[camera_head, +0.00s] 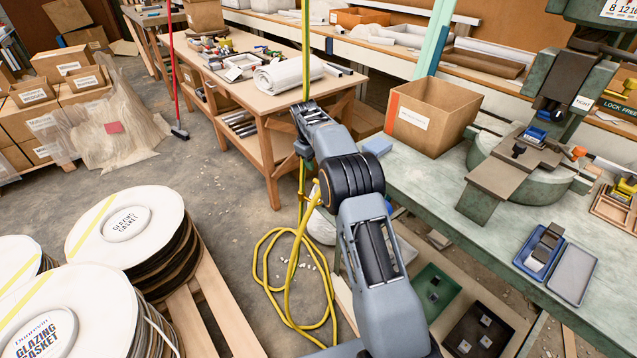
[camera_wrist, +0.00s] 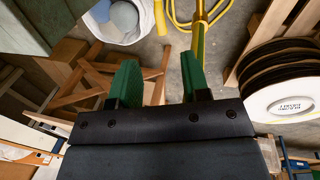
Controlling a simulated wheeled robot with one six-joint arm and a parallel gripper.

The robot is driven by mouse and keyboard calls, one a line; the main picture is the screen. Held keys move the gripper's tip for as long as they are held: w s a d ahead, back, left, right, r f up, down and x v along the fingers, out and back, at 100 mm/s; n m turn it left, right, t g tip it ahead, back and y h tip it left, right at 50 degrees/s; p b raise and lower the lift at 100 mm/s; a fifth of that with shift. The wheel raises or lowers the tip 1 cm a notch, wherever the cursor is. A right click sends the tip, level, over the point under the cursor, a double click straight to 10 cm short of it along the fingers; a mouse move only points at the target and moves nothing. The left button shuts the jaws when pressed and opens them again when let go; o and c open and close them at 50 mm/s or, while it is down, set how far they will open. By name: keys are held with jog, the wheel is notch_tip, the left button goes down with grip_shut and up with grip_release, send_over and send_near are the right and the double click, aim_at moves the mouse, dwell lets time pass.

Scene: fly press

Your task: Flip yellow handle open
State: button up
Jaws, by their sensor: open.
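The green-grey fly press (camera_head: 540,160) stands on the bench at the right of the head view. An orange-tipped lever (camera_head: 578,152) with a pale bar sticks out at its right side. A yellow part (camera_head: 630,86) shows above it, cut by the right edge; I cannot tell for certain which is the handle. My gripper (camera_wrist: 158,78) shows in the wrist view with its two green fingers wide apart and nothing between them. It points down at the floor area, well left of the press. In the head view the gripper itself is not clearly visible behind my arm.
The green bench (camera_head: 470,215) holds a cardboard box (camera_head: 432,112) left of the press and a blue tray (camera_head: 538,255) in front. A yellow vertical pole (camera_head: 305,50) and coiled yellow hose (camera_head: 268,262) are near my arm. Gasket reels (camera_head: 125,225) stand on the left.

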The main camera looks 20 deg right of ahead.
jog(key=b+x, duration=0.1)
jog(key=x, duration=1)
jog(key=shift+b, duration=0.3)
grip_shut()
